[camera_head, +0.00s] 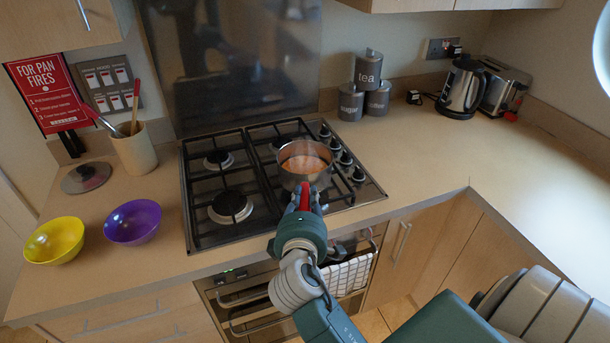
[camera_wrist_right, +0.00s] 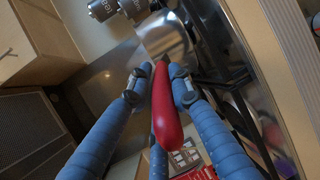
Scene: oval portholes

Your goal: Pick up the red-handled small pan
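The small pan (camera_head: 305,163) is a steel pan with orange-brown contents and a red handle (camera_head: 305,195) pointing towards me. My right gripper (camera_head: 303,203) is at the handle in the head view. In the right wrist view, the blue fingers of my right gripper (camera_wrist_right: 160,78) close in on both sides of the red handle (camera_wrist_right: 166,112), tips seemingly against it near the pan end. The steel pan body (camera_wrist_right: 165,38) lies beyond the tips. My left gripper is not in view.
The black gas hob (camera_head: 230,207) has raised grates and knobs (camera_head: 345,158) right of the pan. Left are a yellow bowl (camera_head: 54,240), a purple bowl (camera_head: 132,221), a lid (camera_head: 86,178) and a utensil pot (camera_head: 134,150). The counter on the right (camera_head: 440,140) is largely clear.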

